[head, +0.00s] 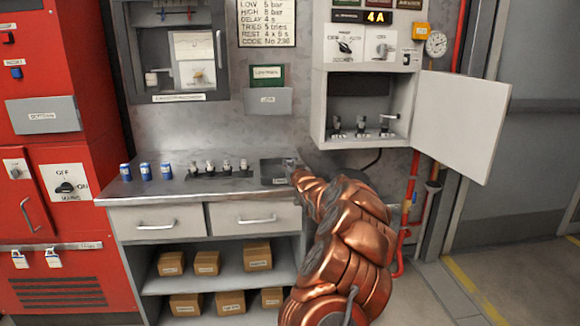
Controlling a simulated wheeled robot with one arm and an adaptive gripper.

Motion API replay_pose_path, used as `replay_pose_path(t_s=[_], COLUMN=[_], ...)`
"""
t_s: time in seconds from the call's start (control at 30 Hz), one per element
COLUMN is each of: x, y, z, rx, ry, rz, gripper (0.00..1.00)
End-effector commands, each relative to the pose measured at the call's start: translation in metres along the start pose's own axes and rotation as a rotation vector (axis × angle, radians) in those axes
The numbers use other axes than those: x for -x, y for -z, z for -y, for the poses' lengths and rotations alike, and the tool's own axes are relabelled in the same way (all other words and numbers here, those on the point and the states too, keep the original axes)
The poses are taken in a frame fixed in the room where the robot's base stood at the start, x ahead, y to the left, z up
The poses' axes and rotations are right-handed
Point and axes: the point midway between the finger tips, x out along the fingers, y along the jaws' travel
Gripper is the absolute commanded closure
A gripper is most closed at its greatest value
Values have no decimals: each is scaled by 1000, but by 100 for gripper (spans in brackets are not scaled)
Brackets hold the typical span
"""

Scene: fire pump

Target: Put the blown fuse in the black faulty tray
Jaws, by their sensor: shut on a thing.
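The black tray (270,181) lies on the right end of the metal worktop, with a small pale label on its front. My gripper (291,165) is at the tray's right side, low over it, at the end of my copper-coloured arm. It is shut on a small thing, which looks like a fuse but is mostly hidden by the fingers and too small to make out. I cannot tell whether it touches the tray. The open grey wall box (319,110) holds three dark-and-pale fuse-like pieces (362,127) on its floor.
Several fuse-like pieces stand in a dark rack (218,174) left of the tray. Three blue cylinders (145,172) stand further left. The box's white door (462,120) swings out to the right. Red pipes (409,205) run beside the worktop. Cardboard boxes (257,255) fill the shelves below.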

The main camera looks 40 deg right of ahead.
Motion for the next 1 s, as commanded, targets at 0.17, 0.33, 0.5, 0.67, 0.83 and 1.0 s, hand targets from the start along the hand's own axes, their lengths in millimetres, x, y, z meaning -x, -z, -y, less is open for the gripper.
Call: replay_pose_path(t_s=[0.17, 0.33, 0.5, 0.67, 0.83, 1.0], x=[0, 0, 0, 0, 1, 14], y=[-4, -4, -4, -4, 1, -3], z=[0, 0, 0, 0, 0, -2], rx=[0, -1, 0, 0, 0, -5], ry=[0, 0, 0, 0, -1, -2], rz=[1, 1, 1, 2, 2, 4], gripper=[100, 65, 54, 54, 54, 54])
